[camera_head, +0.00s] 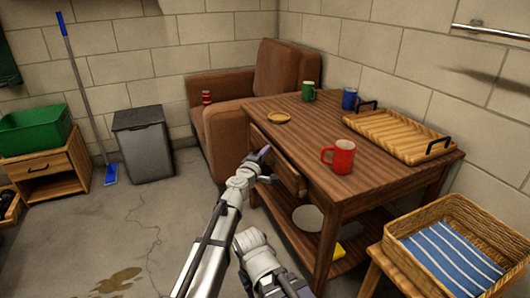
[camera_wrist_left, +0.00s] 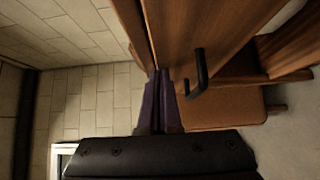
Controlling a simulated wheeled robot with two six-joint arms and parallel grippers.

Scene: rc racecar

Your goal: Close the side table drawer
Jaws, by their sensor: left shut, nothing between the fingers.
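The wooden side table (camera_head: 360,193) stands right of centre in the head view. Its drawer front (camera_head: 287,174) faces left and sticks out a little from the table's side. In the left wrist view, the drawer front (camera_wrist_left: 190,25) bears a black bar handle (camera_wrist_left: 199,73). My left gripper (camera_head: 264,151) is at the drawer's far end, its purple fingers shut and empty. In the left wrist view, the fingers (camera_wrist_left: 161,75) are close beside the handle, at the drawer front's edge; I cannot tell whether they touch it.
A brown armchair (camera_head: 222,105) stands behind. A basket (camera_head: 480,225) is at right.

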